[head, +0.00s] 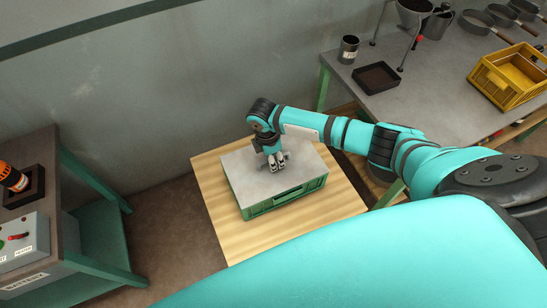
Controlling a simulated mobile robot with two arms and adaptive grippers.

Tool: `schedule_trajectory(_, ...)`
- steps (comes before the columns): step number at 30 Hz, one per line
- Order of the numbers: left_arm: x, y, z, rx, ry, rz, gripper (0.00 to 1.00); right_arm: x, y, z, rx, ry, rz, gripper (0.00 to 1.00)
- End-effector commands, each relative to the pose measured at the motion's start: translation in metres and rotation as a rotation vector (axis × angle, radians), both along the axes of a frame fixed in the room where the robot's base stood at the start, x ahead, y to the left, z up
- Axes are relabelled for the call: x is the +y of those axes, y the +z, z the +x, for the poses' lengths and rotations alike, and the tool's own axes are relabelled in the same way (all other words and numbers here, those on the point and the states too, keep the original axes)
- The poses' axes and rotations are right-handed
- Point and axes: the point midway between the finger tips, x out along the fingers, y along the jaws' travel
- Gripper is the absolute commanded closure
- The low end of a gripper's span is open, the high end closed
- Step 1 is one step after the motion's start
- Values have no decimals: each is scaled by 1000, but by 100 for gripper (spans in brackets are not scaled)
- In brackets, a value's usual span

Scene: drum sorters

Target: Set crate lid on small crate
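The small crate (287,199) is green and stands on a light wooden surface in the middle of the head view. The crate lid (250,178) is a flat grey panel lying over the crate's top, its edges roughly in line with the crate walls. Any small gap between lid and crate is too fine to tell. My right gripper (278,166) points down at the middle of the lid, its fingers close together at the lid's surface. Whether they grip a handle there is hidden. My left gripper is out of view.
A grey workbench (440,105) at the upper right holds a yellow crate (508,78), a dark tray (376,78), a metal cup (348,49) and several sieves. A bench with a control box (22,243) stands at the left. Bare wood (222,222) surrounds the small crate.

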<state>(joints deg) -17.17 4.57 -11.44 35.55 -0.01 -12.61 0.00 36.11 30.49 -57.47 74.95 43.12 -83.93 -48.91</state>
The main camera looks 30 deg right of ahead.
Motion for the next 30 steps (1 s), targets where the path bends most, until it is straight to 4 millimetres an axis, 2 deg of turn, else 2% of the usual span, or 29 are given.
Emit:
schedule_trajectory(6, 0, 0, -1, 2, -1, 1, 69, 0, 1, 0, 0, 0, 0, 67)
schedule_trajectory(10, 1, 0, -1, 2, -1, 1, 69, 1, 10, 1, -1, 0, 1, 67)
schedule_trajectory(22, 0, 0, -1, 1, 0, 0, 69, 11, 90, 5, -4, 1, 1, 67)
schedule_trajectory(27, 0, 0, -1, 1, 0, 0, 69, 13, 112, 5, -1, 0, 1, 67)
schedule_trajectory(30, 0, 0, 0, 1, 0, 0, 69, 14, 118, 5, 0, 0, 0, 67)
